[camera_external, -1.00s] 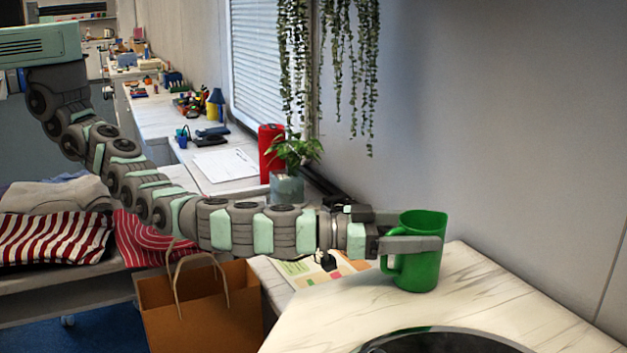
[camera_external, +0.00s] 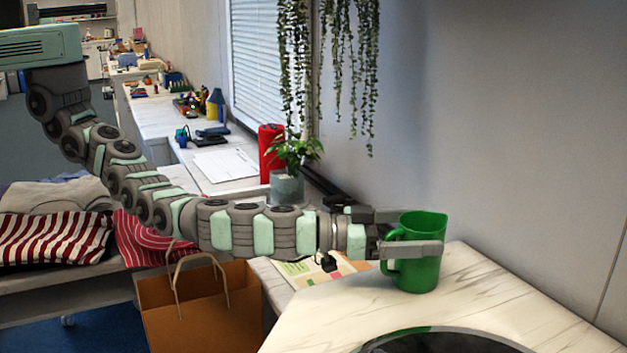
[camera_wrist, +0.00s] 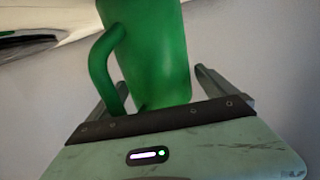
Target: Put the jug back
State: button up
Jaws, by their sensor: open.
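The green jug (camera_external: 420,265) stands upright on the pale marbled worktop (camera_external: 480,290), near the wall. Its handle (camera_external: 390,264) faces left, toward my wrist. My gripper (camera_external: 423,231) is open around the jug's upper half, with one finger on the near side and one on the far side. In the wrist view the jug (camera_wrist: 165,60) stands between the fingers, with its handle (camera_wrist: 100,68) close to the left finger. The far finger is partly hidden behind the jug in the external view.
A dark round basin-like opening (camera_external: 440,342) lies in front of the jug. A brown paper bag (camera_external: 200,310) stands left, below my arm. A potted plant (camera_external: 287,188) and a red cylinder (camera_external: 271,150) stand behind my arm. The worktop right of the jug is clear.

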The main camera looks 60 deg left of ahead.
jog(key=shift+r, duration=0.25)
jog(key=v, duration=1.2)
jog(key=shift+b, duration=0.3)
jog(key=shift+f, duration=0.15)
dwell(0.8)
